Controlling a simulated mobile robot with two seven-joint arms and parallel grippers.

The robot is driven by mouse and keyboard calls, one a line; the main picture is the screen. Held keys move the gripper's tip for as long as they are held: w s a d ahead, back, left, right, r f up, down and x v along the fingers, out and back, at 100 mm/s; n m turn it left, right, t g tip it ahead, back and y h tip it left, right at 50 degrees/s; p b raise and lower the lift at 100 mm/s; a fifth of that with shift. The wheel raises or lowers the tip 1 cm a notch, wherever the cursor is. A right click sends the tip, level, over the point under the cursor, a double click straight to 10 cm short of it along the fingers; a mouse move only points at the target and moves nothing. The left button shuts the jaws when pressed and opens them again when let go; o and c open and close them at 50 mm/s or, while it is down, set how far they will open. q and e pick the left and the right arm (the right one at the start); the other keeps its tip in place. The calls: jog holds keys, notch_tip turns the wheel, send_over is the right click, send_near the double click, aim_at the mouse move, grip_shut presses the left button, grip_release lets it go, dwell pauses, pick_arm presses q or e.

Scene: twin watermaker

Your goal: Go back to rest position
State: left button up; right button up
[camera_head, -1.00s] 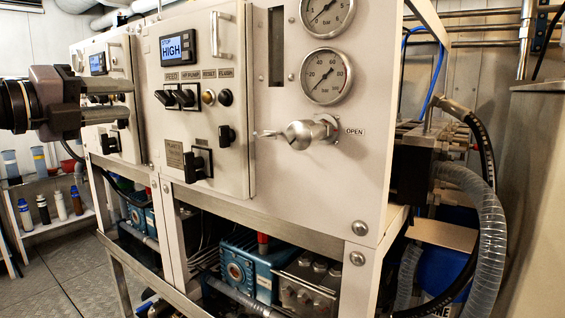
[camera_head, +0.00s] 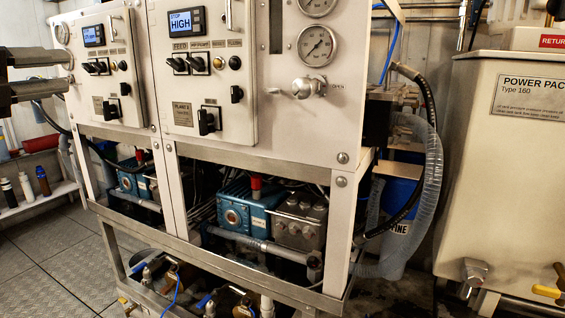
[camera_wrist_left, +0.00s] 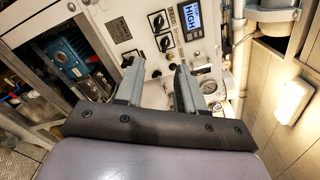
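My left gripper (camera_head: 70,73) comes in at the left edge in the head view, level with the left control panel. Its two fingers are apart with nothing between them. In the left wrist view the fingers (camera_wrist_left: 158,68) also stand apart and empty, with the white control panel (camera_wrist_left: 150,22) beyond them. My right gripper is not in view.
The watermaker's panel (camera_head: 207,130) has switches, gauges (camera_head: 317,46) and a valve handle (camera_head: 306,88). Blue pumps (camera_head: 245,210) sit in the frame below. A power pack (camera_head: 530,160) stands at right. Bottles (camera_head: 43,181) stand on a shelf at left. Open floor (camera_head: 50,260) lies front left.

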pick_arm(q)
jog(key=w+d+f+n+h+p, duration=0.1)
jog(key=d+f+n+h+p, duration=0.2)
jog(key=d+f, duration=0.55)
jog(key=w+d+f+n+h+p, duration=0.15)
jog(key=d+f+n+h, duration=0.3)
jog(key=f, duration=0.75)
jog(key=s+f+n+y+p, duration=0.1)
jog(key=s+f+n+y, duration=0.3)
jog(key=f, duration=0.3)
jog(key=s+f+n+y+p, duration=0.1)
jog(key=f+n+y, duration=0.2)
jog(key=f+n, duration=0.35)
jog(key=s+f+n+y+p, duration=0.2)
jog(key=s+f+n+y, duration=0.15)
jog(key=f, duration=0.35)
jog(key=s+d+f+n+g+y, duration=0.1)
jog(key=s+d+f+n+g, duration=0.1)
jog(key=s+f, duration=0.4)
jog(key=s+d+f+n+g+p, duration=0.1)
jog(key=s+d+f+n+g, duration=0.1)
jog(key=s+f+g, duration=0.2)
jog(key=s+f, duration=0.2)
jog(key=s, duration=0.1)
jog(key=shift+s+f+y, duration=0.25)
jog(key=shift+f+y, duration=0.15)
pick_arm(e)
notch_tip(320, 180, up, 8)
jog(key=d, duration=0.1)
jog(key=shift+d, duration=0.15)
